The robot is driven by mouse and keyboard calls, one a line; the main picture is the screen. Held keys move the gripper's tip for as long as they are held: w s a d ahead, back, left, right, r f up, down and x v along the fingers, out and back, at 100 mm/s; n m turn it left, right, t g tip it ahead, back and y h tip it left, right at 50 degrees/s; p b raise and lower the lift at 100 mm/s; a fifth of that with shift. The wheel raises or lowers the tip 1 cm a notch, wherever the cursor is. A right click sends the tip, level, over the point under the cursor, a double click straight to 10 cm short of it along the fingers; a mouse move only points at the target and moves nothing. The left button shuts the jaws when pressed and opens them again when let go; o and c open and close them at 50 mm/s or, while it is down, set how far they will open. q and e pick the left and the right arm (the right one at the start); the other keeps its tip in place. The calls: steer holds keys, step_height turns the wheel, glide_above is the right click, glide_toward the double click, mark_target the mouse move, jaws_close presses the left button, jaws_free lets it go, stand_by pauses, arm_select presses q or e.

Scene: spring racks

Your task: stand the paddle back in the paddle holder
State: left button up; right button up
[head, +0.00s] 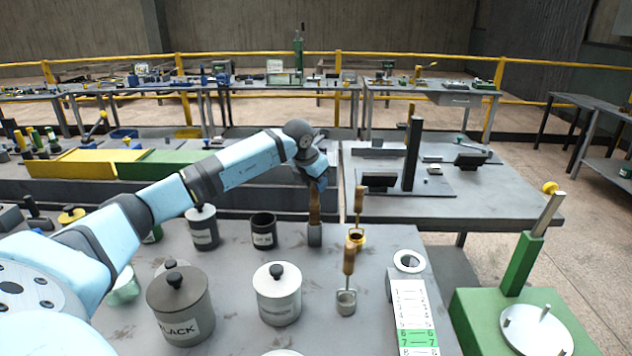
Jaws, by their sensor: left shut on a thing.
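My left gripper (316,187) is shut on the top of a brown wooden paddle (314,207), which hangs about upright below it. The paddle's lower end meets a small grey block-like holder (315,236), which I take for the paddle holder, at the back edge of the near table. The lower end is hidden, and I cannot tell whether it is seated inside or only just at the mouth. My right gripper is not in view.
A black cup (263,231) stands left of the holder. Two wooden-handled tools stand to the right, in a yellow pot (357,238) and a small grey pot (346,303). Lidded canisters (278,300) (180,312) stand in front. A white numbered strip (411,318) lies at the right edge.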

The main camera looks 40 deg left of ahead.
arm_select(q)
steer(key=shift+f+b, duration=0.65)
steer(key=shift+f, duration=0.5)
steer(key=o, duration=1.5)
steer(key=shift+r, duration=0.4)
steer(key=shift+r+p, duration=1.25)
steer(key=shift+r, duration=0.25)
steer(key=shift+r+p, duration=1.05)
steer(key=shift+r, duration=0.65)
steer(key=shift+f, duration=0.1)
